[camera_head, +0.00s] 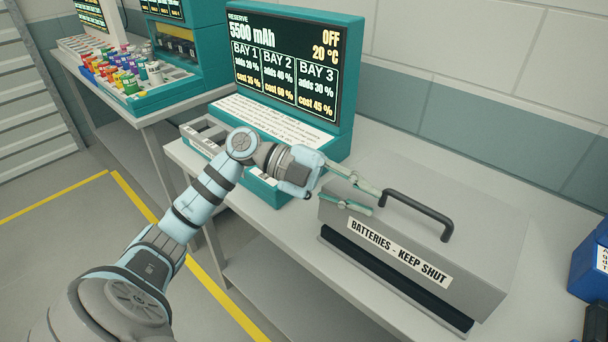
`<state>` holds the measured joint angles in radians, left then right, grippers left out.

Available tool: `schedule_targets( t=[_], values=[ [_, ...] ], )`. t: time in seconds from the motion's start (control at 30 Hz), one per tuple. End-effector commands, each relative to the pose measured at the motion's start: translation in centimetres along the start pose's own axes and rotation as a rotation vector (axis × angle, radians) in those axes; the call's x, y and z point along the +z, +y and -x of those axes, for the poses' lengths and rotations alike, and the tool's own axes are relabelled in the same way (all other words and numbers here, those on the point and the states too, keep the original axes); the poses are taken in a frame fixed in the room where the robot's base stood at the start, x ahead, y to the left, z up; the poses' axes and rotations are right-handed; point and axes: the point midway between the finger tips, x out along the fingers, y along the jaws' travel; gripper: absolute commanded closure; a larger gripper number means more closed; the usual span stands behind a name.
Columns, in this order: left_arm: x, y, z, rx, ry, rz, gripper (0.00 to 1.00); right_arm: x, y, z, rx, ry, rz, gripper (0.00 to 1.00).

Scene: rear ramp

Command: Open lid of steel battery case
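The grey steel battery case (470,275) stands on the bench at the right, with a label reading "BATTERIES - KEEP SHUT" on its front. Its lid (475,205) appears to be down. A dark arched handle (425,208) rises from the top. A dark strip runs along the lower front. My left gripper (374,201) is over the left end of the case. Its two pale green fingers are spread apart with nothing between them, and their tips point at the handle's left end. They look apart from the handle, though contact with the case top is hard to tell. My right gripper is out of view.
A teal charging station (345,85) with a screen showing three bays stands behind and left of the case. A blue box (590,262) is at the right edge. Another bench (150,118) with coloured cells is at the back left. Bare bench top (395,150) lies behind the case.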

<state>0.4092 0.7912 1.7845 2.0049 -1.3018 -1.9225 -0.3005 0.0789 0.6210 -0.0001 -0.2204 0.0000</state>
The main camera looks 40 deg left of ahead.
Motion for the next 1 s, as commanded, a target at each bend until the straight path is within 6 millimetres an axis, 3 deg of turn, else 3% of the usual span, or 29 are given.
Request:
schedule_targets(
  t=[1.0],
  values=[
    [0.1, -0.2, 10.4, 0.002, 0.002, -0.001, 0.80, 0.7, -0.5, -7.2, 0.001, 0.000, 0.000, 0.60]
  ],
)
